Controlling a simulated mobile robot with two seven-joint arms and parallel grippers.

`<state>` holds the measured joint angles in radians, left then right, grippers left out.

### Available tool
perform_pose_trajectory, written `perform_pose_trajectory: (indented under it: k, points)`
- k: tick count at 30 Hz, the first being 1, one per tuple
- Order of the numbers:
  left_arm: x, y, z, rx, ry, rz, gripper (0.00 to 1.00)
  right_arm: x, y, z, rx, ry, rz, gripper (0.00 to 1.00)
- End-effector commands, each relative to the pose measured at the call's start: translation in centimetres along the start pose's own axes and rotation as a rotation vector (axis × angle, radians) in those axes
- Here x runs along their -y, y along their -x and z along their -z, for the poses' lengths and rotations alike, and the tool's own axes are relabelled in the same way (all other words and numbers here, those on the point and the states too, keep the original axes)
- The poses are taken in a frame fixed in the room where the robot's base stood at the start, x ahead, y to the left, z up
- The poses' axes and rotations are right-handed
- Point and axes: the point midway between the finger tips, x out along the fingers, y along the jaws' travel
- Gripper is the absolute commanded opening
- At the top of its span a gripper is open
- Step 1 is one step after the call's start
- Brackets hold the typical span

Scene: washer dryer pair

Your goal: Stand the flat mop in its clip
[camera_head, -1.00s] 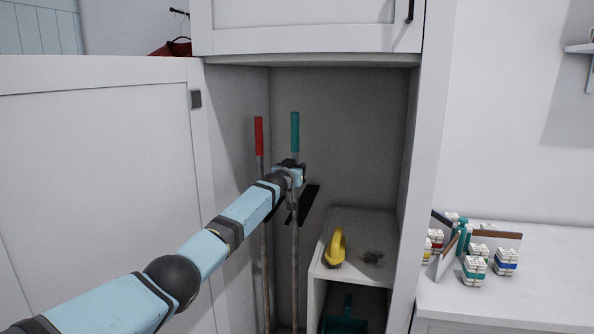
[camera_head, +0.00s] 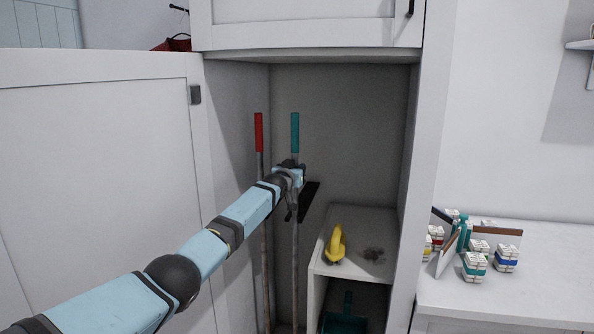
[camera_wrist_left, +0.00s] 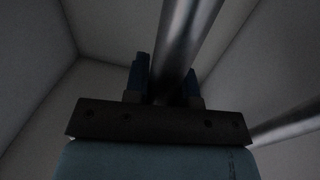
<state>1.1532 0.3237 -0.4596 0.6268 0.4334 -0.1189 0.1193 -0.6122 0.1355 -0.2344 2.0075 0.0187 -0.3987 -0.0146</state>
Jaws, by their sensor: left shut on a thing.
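A pole with a teal grip (camera_head: 295,132) stands upright inside the open tall cabinet. My left gripper (camera_head: 293,173) is shut around its metal shaft, just below the grip. In the left wrist view the shaft (camera_wrist_left: 180,45) runs between my two blue fingers. A second pole with a red grip (camera_head: 259,132) stands close to its left. A black strip (camera_head: 309,198) shows behind my gripper near the back wall, perhaps the clip; whether the teal-grip pole touches it I cannot tell. The lower ends of both poles are out of view, so no mop head shows. My right gripper is not in view.
The cabinet door (camera_head: 100,160) stands open on the left. A low shelf unit (camera_head: 316,300) at the cabinet's right holds a yellow-handled brush (camera_head: 335,244), with a teal dustpan (camera_head: 345,322) below. Several small boxes (camera_head: 475,265) stand on the right-hand counter (camera_head: 530,300).

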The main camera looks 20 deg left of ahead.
Motion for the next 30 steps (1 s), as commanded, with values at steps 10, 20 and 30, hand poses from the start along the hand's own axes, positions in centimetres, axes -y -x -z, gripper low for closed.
perform_pose_trajectory:
  k: [10, 20, 30]
  points:
    - [0.0, 0.0, -0.2, -0.004, 0.000, -0.001, 0.49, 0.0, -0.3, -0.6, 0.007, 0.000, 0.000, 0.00]
    - [0.0, 0.0, -0.7, 0.003, 0.000, 0.000, 0.54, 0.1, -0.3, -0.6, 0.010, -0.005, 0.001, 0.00]
    - [-0.2, 2.2, -0.7, 0.002, 0.004, -0.005, 0.54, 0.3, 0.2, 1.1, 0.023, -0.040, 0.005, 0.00]
